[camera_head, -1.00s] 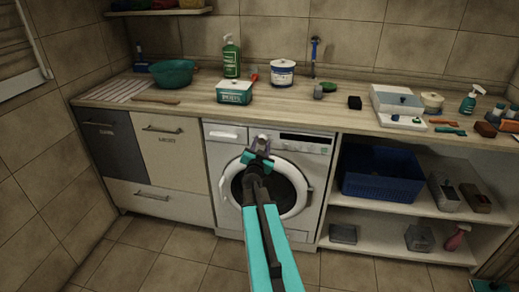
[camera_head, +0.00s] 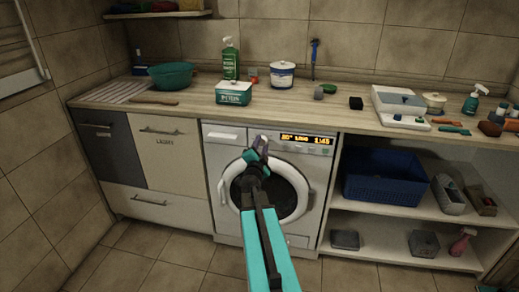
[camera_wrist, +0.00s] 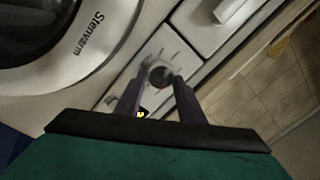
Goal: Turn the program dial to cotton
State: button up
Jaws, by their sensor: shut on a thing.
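The program dial (camera_wrist: 160,75) is a dark round knob with a pale ring of marks on the white washing machine (camera_head: 222,170). In the wrist view my gripper (camera_wrist: 158,84) has one finger on each side of the dial and is shut on it. In the head view my gripper (camera_head: 261,143) is at the machine's front panel and hides the dial. The panel's display (camera_head: 305,140) is lit with orange text that ends in 1:45; its program word is too small to read surely. Which mark the dial points at cannot be told.
The round door (camera_head: 312,192) is closed below the panel; it also shows in the wrist view (camera_wrist: 75,70). The wooden counter (camera_head: 200,108) above carries a teal box (camera_head: 234,94), bottles and tubs. Open shelves with a blue basket (camera_head: 383,190) stand to the right.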

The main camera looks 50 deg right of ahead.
jog(key=shift+s+d, duration=0.1)
jog(key=shift+d, duration=0.05)
jog(key=o, duration=1)
jog(key=shift+o, duration=0.2)
jog(key=p+v, duration=0.6)
jog(key=v, duration=0.2)
jog(key=shift+a, duration=0.35)
jog(key=p, duration=0.2)
jog(key=shift+s+a+r+p, duration=0.1)
jog(key=shift+s+a+p, duration=0.2)
jog(key=shift+s, duration=0.05)
